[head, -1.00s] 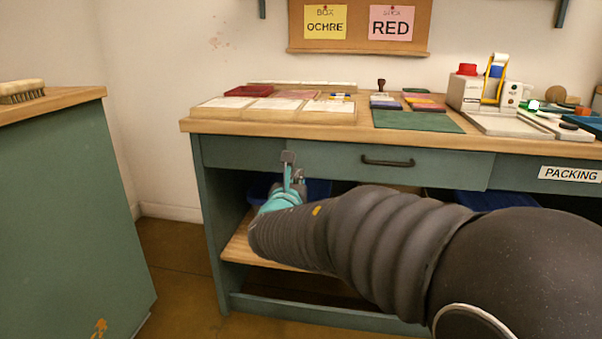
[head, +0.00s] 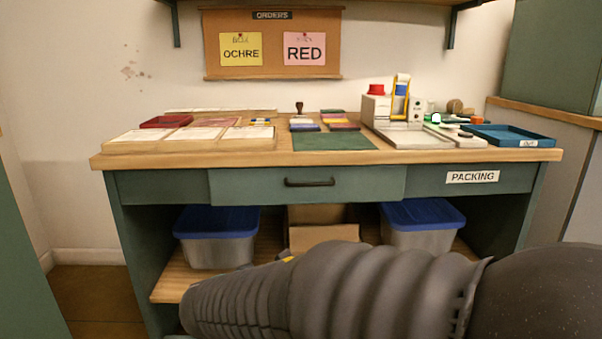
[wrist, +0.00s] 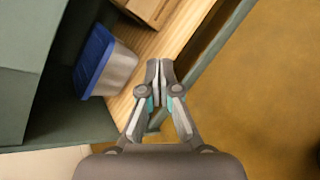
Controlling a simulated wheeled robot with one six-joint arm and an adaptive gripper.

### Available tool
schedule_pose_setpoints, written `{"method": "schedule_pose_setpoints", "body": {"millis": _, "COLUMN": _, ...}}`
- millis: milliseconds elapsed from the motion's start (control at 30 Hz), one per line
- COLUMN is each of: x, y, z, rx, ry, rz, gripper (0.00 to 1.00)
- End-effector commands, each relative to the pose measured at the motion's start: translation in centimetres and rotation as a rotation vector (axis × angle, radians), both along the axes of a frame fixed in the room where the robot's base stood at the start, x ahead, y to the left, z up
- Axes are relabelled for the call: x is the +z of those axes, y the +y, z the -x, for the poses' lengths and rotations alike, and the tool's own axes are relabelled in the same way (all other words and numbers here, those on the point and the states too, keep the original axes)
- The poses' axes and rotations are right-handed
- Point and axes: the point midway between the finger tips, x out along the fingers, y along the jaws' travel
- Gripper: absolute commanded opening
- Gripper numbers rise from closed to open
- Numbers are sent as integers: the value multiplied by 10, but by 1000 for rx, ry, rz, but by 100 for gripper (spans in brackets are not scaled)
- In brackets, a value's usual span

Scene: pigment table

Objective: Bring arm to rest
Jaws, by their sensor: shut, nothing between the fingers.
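My arm (head: 330,290) stretches across the lower part of the head view, in front of the packing bench. My gripper is not visible in the head view. In the wrist view my gripper (wrist: 160,64) is shut, its two fingers together with nothing between them. It appears over or in front of the edge of the bench's lower shelf (wrist: 130,104), with floor to the right. I cannot tell the exact distance to the shelf.
The packing bench (head: 440,163) carries a green mat (head: 320,141), a blue tray (head: 510,136) and a sealing device (head: 392,104). Blue-lidded bins (head: 218,250) (head: 420,235) and a cardboard box (head: 322,236) stand on the shelf. Floor (wrist: 255,110) is clear in the wrist view.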

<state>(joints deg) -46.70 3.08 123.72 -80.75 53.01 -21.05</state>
Motion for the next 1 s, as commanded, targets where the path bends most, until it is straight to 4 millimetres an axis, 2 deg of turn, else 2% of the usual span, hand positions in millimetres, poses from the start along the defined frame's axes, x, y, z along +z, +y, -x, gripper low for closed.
{"method": "schedule_pose_setpoints", "body": {"millis": 33, "x": -1, "y": -21, "z": 10, "rx": -89, "ry": 35, "rz": -86, "gripper": 0}}
{"method": "schedule_pose_setpoints", "body": {"millis": 200, "x": -15, "y": -80, "z": 54, "rx": -413, "ry": 145, "rz": -388, "gripper": 0}}
{"method": "schedule_pose_setpoints", "body": {"millis": 300, "x": -18, "y": -108, "z": 83, "rx": -613, "ry": 195, "rz": -571, "gripper": 0}}
{"method": "schedule_pose_setpoints", "body": {"millis": 467, "x": -14, "y": -142, "z": 132, "rx": -937, "ry": 250, "rz": -876, "gripper": 0}}
{"method": "schedule_pose_setpoints", "body": {"millis": 600, "x": 1, "y": -161, "z": 172, "rx": -1202, "ry": 273, "rz": -1158, "gripper": 0}}
{"method": "schedule_pose_setpoints", "body": {"millis": 700, "x": 16, "y": -171, "z": 194, "rx": -1342, "ry": 268, "rz": -1340, "gripper": 0}}
{"method": "schedule_pose_setpoints", "body": {"millis": 833, "x": 41, "y": -188, "z": 213, "rx": -1447, "ry": 222, "rz": -1532, "gripper": 0}}
{"method": "schedule_pose_setpoints", "body": {"millis": 1000, "x": 70, "y": -218, "z": 222, "rx": -1478, "ry": 89, "rz": -1646, "gripper": 0}}
